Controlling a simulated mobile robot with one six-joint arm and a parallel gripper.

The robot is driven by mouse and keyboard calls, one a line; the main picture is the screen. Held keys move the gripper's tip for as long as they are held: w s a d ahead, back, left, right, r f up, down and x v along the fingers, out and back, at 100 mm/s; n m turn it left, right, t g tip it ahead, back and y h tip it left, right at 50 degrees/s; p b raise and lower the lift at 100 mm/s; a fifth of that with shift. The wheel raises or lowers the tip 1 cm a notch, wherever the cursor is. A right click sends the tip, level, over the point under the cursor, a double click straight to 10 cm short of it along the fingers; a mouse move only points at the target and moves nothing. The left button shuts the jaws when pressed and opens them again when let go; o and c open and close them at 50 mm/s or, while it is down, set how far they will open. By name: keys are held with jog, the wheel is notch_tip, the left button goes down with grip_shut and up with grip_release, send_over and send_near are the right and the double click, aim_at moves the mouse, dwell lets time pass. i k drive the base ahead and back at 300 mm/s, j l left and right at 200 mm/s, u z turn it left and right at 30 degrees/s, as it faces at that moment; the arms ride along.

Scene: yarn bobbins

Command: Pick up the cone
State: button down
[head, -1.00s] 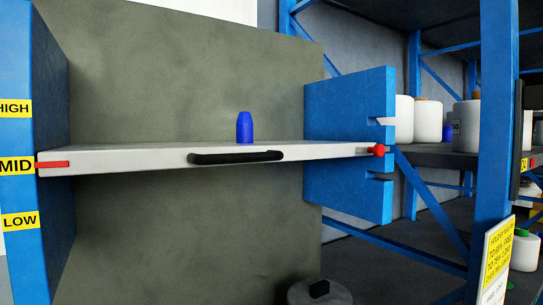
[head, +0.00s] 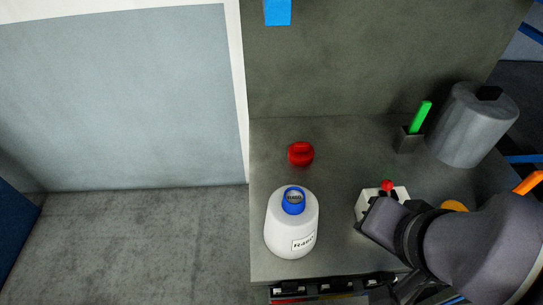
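No plain cone shows clearly now. A white, round-shouldered container (head: 291,232) with a blue top and a dark-lettered label stands upright near the left front of the grey worktop (head: 345,150). A red, lobed piece (head: 300,153) lies just behind it. My arm comes in from the lower right, and its end, my gripper (head: 378,212), is right of the white container and apart from it. A white block with a red knob (head: 387,185) shows at that end. I cannot tell whether it is held, and the fingers are not clear.
A wall closes the back. The worktop's middle is clear. Open floor (head: 120,240) lies to the left.

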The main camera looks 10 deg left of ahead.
aim_at(290, 230)
jog(key=k+j, duration=0.1)
jog(key=j, duration=0.3)
jog(key=k+j, duration=0.1)
jog(key=j, duration=0.3)
jog(key=k+j+z, duration=0.1)
jog(key=k+j, duration=0.2)
jog(key=j, duration=0.2)
jog(key=k+j+z, duration=0.1)
jog(key=k+j, duration=0.2)
jog(key=j, duration=0.2)
jog(key=k+j+z, duration=0.1)
jog(key=k+j, duration=0.25)
jog(key=i+l+u, duration=0.15)
jog(key=i+l, duration=0.2)
